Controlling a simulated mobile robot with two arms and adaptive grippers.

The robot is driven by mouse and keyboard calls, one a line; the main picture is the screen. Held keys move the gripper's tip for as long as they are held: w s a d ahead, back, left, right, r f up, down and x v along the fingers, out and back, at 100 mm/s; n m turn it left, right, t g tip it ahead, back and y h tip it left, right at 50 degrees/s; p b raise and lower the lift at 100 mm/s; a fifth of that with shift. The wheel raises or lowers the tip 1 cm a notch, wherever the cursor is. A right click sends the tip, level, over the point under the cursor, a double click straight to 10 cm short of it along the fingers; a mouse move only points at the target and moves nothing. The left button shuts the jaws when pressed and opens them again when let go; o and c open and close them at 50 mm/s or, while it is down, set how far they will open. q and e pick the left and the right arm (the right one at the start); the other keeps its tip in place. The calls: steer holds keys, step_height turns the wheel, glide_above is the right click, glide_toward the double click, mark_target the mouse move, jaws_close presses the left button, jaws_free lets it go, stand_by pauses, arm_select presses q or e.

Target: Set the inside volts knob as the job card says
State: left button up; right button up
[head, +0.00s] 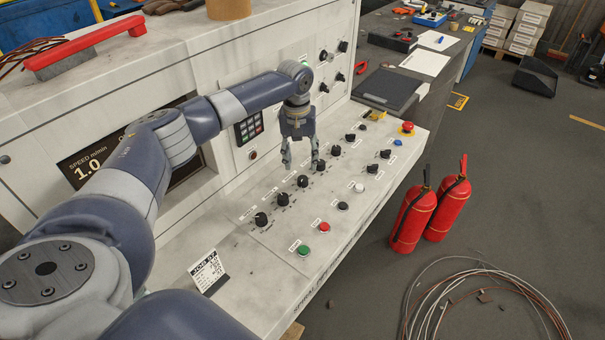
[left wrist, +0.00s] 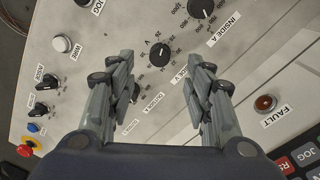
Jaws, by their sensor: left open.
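My left gripper (head: 302,167) is open above the row of black knobs on the sloping panel, fingers pointing down. In the left wrist view a black knob (left wrist: 159,53) with a numbered dial lies ahead of the gap between the open fingers (left wrist: 160,88), not gripped. The label beside it is partly hidden by a finger and seems to read INSIDE V. The knob marked INSIDE A (left wrist: 200,8) is at the top edge. The knob's exact setting is too small to read. The job card (head: 208,271) stands at the panel's near left; its values are not legible. My right gripper is not in view.
Green (head: 303,250) and red (head: 324,227) buttons, a white button (head: 359,187) and a red emergency stop (head: 407,128) sit on the panel. A keypad (head: 249,127) is on the wall behind. Fire extinguishers (head: 413,215) and coiled wire (head: 470,300) are on the floor.

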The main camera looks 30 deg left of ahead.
mark_target(302, 178)
arm_select(q)
steer(key=f, duration=0.3)
steer(key=shift+w+f+p, duration=0.2)
steer(key=shift+f+p, duration=0.1)
steer(key=shift+f, duration=0.1)
step_height(302, 178, down, 4)
steer(key=shift+w+r, duration=0.1)
steer(key=shift+c, duration=1.3)
steer(key=c, duration=0.8)
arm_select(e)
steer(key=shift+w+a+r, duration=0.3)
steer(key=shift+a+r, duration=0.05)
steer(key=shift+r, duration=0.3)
